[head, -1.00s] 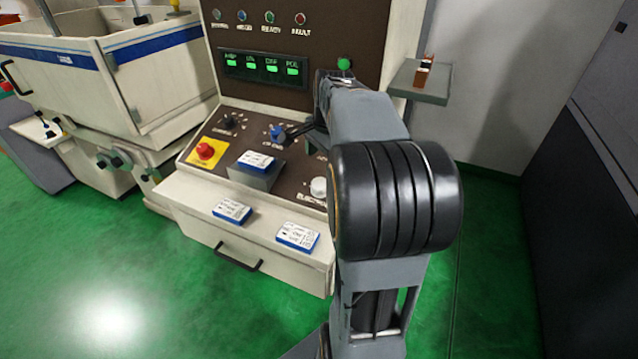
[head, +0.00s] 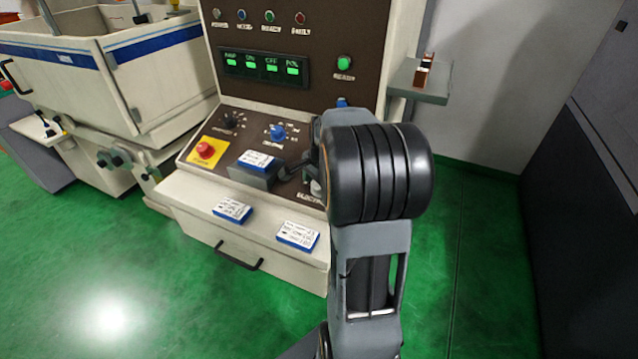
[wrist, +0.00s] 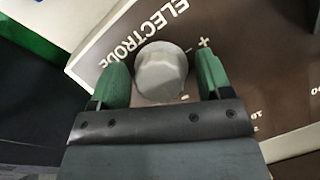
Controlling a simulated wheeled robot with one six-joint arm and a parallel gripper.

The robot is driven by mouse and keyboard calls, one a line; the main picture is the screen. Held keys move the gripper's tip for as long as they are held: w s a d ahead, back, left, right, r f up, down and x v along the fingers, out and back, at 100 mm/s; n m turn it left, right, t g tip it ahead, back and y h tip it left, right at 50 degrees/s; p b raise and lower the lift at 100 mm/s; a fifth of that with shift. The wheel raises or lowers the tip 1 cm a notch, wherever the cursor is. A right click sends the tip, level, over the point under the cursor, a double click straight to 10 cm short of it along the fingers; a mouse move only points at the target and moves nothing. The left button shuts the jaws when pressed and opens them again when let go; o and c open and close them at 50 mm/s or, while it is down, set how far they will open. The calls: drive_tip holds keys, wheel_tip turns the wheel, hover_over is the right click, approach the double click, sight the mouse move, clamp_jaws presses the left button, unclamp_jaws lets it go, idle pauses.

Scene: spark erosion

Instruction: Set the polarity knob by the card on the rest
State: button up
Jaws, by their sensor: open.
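The white knob (wrist: 161,73) stands on the brown panel beside the word ELECTRODE and plus and minus marks. In the wrist view it sits between the two green fingers of my gripper (wrist: 163,78), with a narrow gap on each side. My gripper is open. In the head view my arm hides most of the knob. The card (head: 258,159) lies on the raised grey rest (head: 250,177) at the panel's front; its writing is too small to read. Two more blue-edged cards, one on the left (head: 232,211) and one on the right (head: 297,235), lie on the cream ledge.
A blue knob (head: 278,132), a black knob (head: 232,120) and a red button (head: 205,150) on a yellow plate are on the same panel. Green displays (head: 265,67) and a green button (head: 344,63) are above. A grey shelf (head: 420,92) juts out at the right.

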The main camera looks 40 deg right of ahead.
drive_tip(key=shift+s, duration=0.1)
drive_tip(key=c, duration=0.9)
drive_tip(key=shift+n, duration=0.3)
drive_tip(key=n+g+p, duration=0.1)
drive_tip(key=n, duration=0.2)
drive_tip(key=shift+a+f+n, duration=0.1)
drive_tip(key=shift+n, duration=0.3)
drive_tip(key=n, duration=0.2)
drive_tip(key=n+g+h, duration=0.1)
drive_tip(key=n, duration=0.1)
drive_tip(key=shift+s+f+g+p, duration=0.1)
drive_tip(key=shift+s+g+p, duration=0.05)
drive_tip(key=shift+g+p, duration=0.2)
drive_tip(key=n+h, duration=0.1)
drive_tip(key=n, duration=0.3)
drive_tip(key=shift+n+g, duration=0.3)
drive_tip(key=shift+g, duration=0.05)
drive_tip(key=shift+n+h, duration=0.7)
drive_tip(key=shift+n, duration=1.5)
